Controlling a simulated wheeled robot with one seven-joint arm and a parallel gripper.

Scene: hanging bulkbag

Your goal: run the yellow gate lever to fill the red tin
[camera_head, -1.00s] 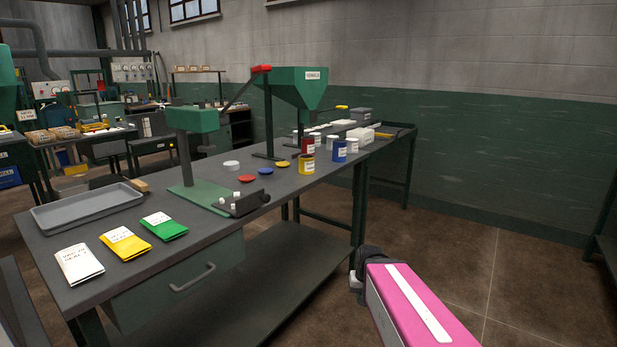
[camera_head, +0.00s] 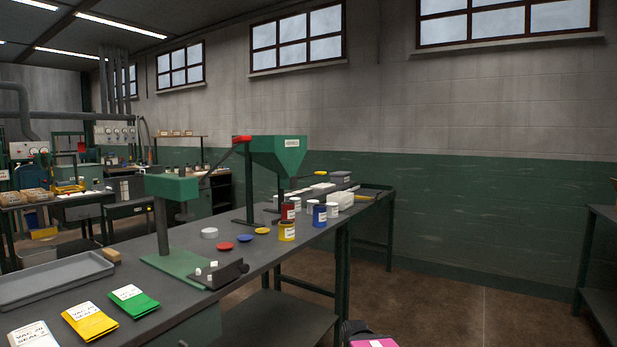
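The green hopper (camera_head: 279,155) stands on a dark frame on the long workbench. A yellow lever (camera_head: 320,173) shows small at its right, near the outlet; its exact joint to the hopper is too small to tell. The red tin (camera_head: 288,212) stands upright on the bench below and just right of the hopper outlet, partly behind the yellow tin (camera_head: 287,231). The tin's inside cannot be seen. A pink and dark part of my arm shows at the bottom edge; my gripper's fingers are not in view.
A blue tin (camera_head: 319,215) and several white tins stand near the red one. Red, blue and yellow lids lie in front. A green press (camera_head: 172,188), grey tray (camera_head: 50,279) and packets (camera_head: 134,300) occupy the near bench. Floor right of the bench (camera_head: 440,300) is clear.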

